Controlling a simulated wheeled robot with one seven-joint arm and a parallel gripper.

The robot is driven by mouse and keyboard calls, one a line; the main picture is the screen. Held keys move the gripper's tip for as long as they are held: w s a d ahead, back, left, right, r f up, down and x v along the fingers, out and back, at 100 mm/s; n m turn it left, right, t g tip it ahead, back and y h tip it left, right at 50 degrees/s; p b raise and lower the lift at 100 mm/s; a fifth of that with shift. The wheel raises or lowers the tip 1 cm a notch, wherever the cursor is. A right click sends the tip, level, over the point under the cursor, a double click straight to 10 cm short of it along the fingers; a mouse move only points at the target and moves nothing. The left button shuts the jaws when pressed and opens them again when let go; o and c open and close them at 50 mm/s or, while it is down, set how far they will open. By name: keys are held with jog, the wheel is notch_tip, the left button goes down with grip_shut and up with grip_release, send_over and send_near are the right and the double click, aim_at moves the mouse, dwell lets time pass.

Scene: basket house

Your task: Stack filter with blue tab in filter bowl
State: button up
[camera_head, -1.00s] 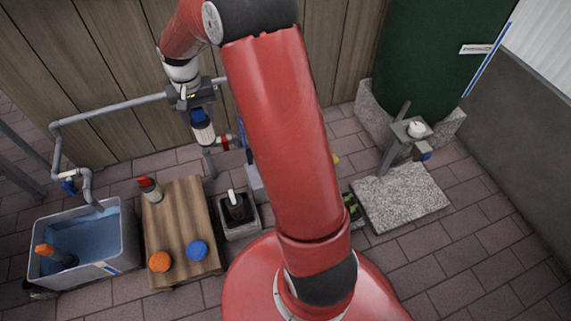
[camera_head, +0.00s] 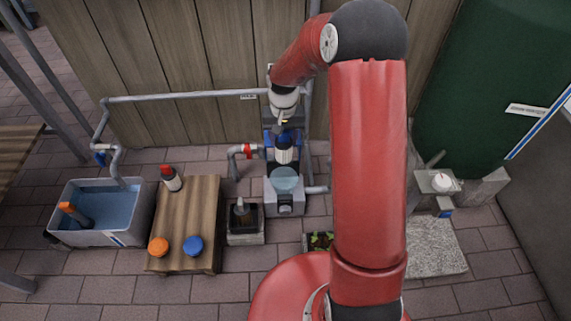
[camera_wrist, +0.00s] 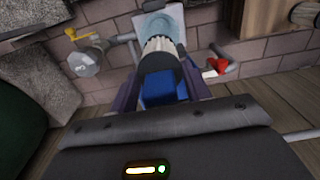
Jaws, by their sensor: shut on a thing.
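My gripper (camera_head: 284,136) is shut on the filter with the blue tab (camera_head: 284,153). In the wrist view, my gripper (camera_wrist: 160,82) has its fingers on both sides of the blue tab (camera_wrist: 158,90), and the filter's white ribbed body (camera_wrist: 157,46) points away from the camera. The filter hangs roughly upright. Its lower end is just above or at the mouth of the pale blue filter bowl (camera_head: 286,184); I cannot tell whether it touches. The bowl sits on a grey unit by the wall pipes.
A wooden table (camera_head: 190,215) holds a red-topped filter (camera_head: 171,178), an orange cap (camera_head: 158,246) and a blue cap (camera_head: 193,245). A grey water tub (camera_head: 130,215) holds an orange-topped piece. Grey pipes (camera_head: 190,97) run beside the bowl, with a red valve (camera_head: 248,151).

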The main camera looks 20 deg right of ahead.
aim_at(284, 162)
notch_tip(284, 162, down, 11)
jog(key=shift+r+b, duration=0.15)
jog(key=shift+b, duration=0.45)
jog(key=shift+f+b, duration=0.55)
jog(key=shift+f, duration=0.1)
jog(key=o, duration=1.3)
jog(key=shift+r, duration=0.1)
jog(key=shift+c, duration=0.2)
